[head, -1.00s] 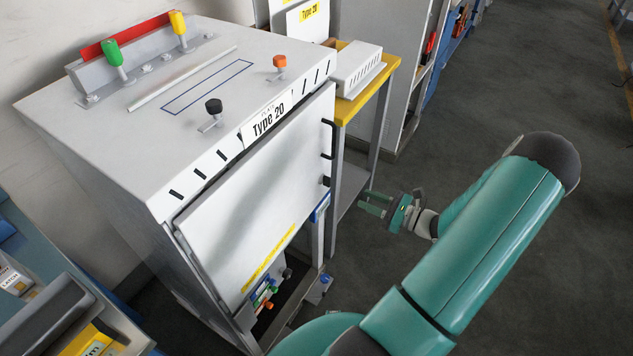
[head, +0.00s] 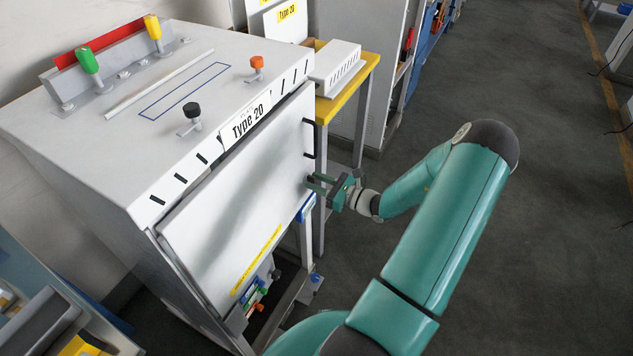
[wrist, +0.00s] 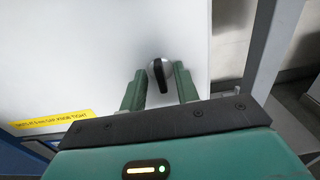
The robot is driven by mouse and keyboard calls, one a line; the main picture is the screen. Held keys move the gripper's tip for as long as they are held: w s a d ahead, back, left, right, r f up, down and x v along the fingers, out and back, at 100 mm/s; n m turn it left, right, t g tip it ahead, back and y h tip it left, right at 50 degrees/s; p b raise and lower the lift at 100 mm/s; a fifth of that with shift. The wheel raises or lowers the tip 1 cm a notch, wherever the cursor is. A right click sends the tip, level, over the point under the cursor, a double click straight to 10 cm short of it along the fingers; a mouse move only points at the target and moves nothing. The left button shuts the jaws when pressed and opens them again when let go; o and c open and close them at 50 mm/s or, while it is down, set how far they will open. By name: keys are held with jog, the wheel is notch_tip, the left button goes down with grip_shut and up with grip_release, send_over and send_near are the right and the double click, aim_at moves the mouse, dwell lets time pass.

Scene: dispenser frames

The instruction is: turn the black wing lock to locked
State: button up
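The black wing lock (wrist: 160,76) sits on a round grey base on the white door panel (wrist: 85,60). In the wrist view its wing stands nearly upright, with a slight tilt. My gripper (wrist: 161,70) is open, with one green finger on each side of the lock. I cannot tell whether the fingers touch it. In the head view my gripper (head: 313,184) is at the right edge of the cabinet's door panel (head: 240,190) and hides the lock.
A black door handle (head: 314,139) is just above my gripper. The grey cabinet (head: 110,125) has several knobs and levers on top. A yellow-edged table (head: 345,100) stands behind it. The floor (head: 560,200) to the right is open.

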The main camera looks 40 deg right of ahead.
jog(key=shift+w+a, duration=0.1)
jog(key=shift+w, duration=0.05)
jog(key=shift+c, duration=0.4)
grip_shut()
